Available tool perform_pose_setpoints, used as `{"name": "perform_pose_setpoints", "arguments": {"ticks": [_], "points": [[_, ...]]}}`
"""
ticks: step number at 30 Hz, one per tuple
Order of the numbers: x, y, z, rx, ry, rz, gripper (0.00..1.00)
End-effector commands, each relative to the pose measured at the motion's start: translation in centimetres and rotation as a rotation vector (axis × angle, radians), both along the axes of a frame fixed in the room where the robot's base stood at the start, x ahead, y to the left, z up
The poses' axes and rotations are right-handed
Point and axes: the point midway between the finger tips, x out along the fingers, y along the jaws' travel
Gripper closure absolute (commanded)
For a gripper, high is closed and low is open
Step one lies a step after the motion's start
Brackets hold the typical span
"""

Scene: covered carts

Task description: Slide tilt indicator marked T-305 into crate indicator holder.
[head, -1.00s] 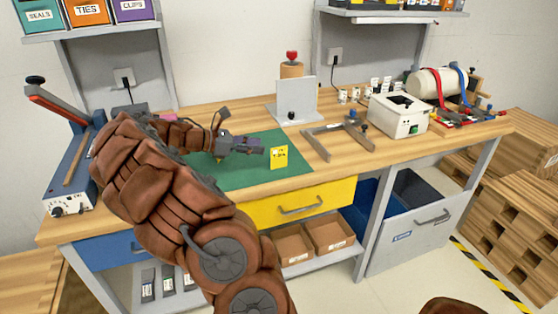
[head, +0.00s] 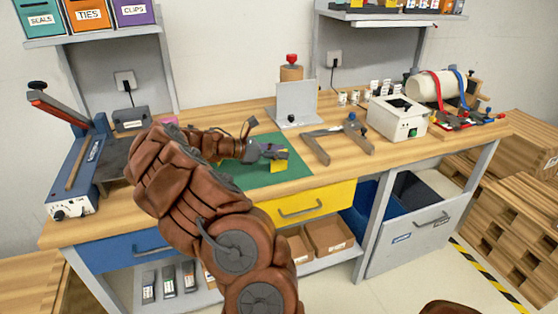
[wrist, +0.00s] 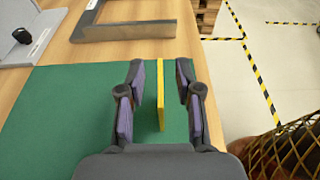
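The tilt indicator appears to be the thin yellow card (head: 282,165) upright on the green mat (head: 262,176); its marking cannot be read now. In the wrist view the card (wrist: 160,92) is edge-on between the two fingers of my gripper (wrist: 160,100), with a gap on each side. My gripper (head: 270,152) is open and partly covers the card in the head view. I cannot tell for certain which thing is the crate indicator holder. A grey upright panel (head: 297,98) with a small black part stands behind the mat.
An angled grey-and-wood frame (head: 318,148) lies right of the mat. A white box device (head: 399,117) and a strapped cylinder (head: 437,86) stand farther right. A blue sealer-like machine (head: 80,168) is at the left. The bench's front edge is close to the mat.

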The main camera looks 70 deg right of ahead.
Motion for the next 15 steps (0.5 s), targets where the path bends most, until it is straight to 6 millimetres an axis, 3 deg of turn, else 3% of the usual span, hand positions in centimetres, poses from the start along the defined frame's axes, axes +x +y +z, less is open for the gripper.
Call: {"name": "perform_pose_setpoints", "arguments": {"ticks": [8,15], "points": [[-0.10,-0.08,-0.04,0.000,0.000,0.000,0.67],[-0.08,-0.07,-0.03,0.000,0.000,0.000,0.92]]}}
